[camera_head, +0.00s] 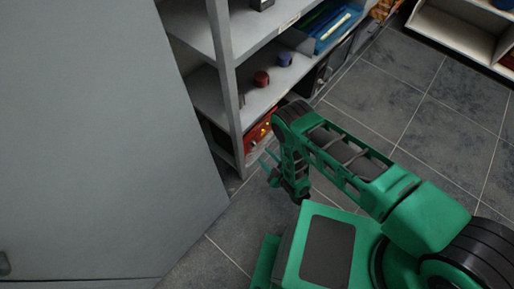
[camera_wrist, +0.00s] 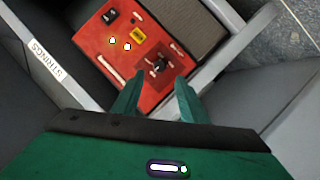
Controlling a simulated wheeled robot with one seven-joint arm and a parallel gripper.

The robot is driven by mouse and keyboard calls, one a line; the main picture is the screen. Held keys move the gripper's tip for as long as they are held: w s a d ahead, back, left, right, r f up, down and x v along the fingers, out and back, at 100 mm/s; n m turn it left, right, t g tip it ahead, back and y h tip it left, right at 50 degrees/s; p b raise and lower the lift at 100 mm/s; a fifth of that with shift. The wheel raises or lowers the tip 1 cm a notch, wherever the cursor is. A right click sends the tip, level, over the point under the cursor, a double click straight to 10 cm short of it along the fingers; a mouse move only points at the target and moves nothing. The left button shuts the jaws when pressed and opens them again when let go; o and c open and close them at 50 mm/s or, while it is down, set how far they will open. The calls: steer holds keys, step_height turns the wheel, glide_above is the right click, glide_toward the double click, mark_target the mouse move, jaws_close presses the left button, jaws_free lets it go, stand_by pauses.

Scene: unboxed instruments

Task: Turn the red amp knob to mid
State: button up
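The red amp (camera_head: 260,130) sits on the low shelf in the head view, partly hidden behind my arm. In the wrist view its red panel (camera_wrist: 130,75) faces me, tilted in the picture. A dark knob (camera_wrist: 158,66) with pale marks around it is on the panel's lower right part. My gripper (camera_wrist: 158,84) is open, with its two green fingers apart and nothing between them. The knob appears just beyond the gap between the fingertips; I see no contact. In the head view my gripper (camera_head: 270,165) is in front of the shelf, near the amp.
The panel also bears two bright lights, a yellow part (camera_wrist: 138,35), a white bar and a small black part. Shelf edges frame the amp; a "STRINGS" label (camera_wrist: 46,62) is at left. Red and blue round objects (camera_head: 262,78) stand on the shelf above. A grey cabinet (camera_head: 90,140) fills the left.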

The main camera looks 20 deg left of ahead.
mark_target(255, 145)
steer(key=x, duration=0.8)
jaws_close()
